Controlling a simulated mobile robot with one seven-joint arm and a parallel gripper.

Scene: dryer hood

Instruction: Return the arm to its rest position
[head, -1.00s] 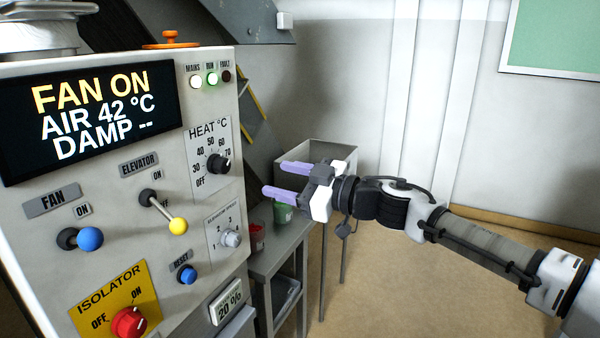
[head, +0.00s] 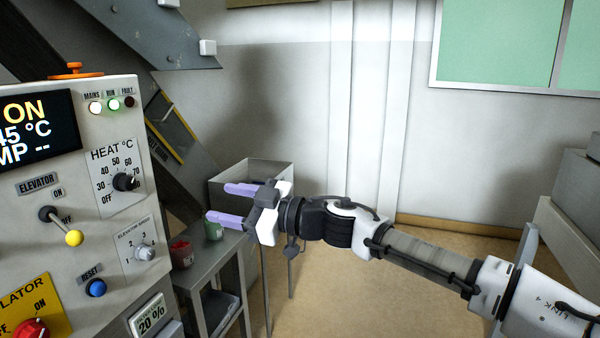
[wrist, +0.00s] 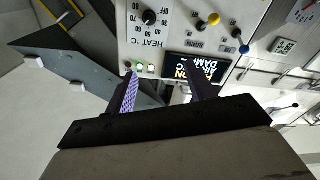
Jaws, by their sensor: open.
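My gripper (head: 232,204) is open and empty in the head view, its two purple fingers apart and pointing left toward the control panel (head: 72,262). My arm stretches in from the right edge, roughly level. The fingers are apart from the panel, in front of the side table and grey bin. In the wrist view my gripper (wrist: 160,92) shows both fingers spread with nothing between them. The control panel (wrist: 180,25) appears upside down beyond them, with its lit display (wrist: 198,68). In the head view the display (head: 35,130) is partly cut off and shows 45 °C.
A grey side table (head: 215,255) with a red cup (head: 181,255) and a green cup (head: 213,230) stands right of the panel. A grey bin (head: 270,172) is behind my gripper. A grey bench (head: 560,240) stands at the right. The floor between is clear.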

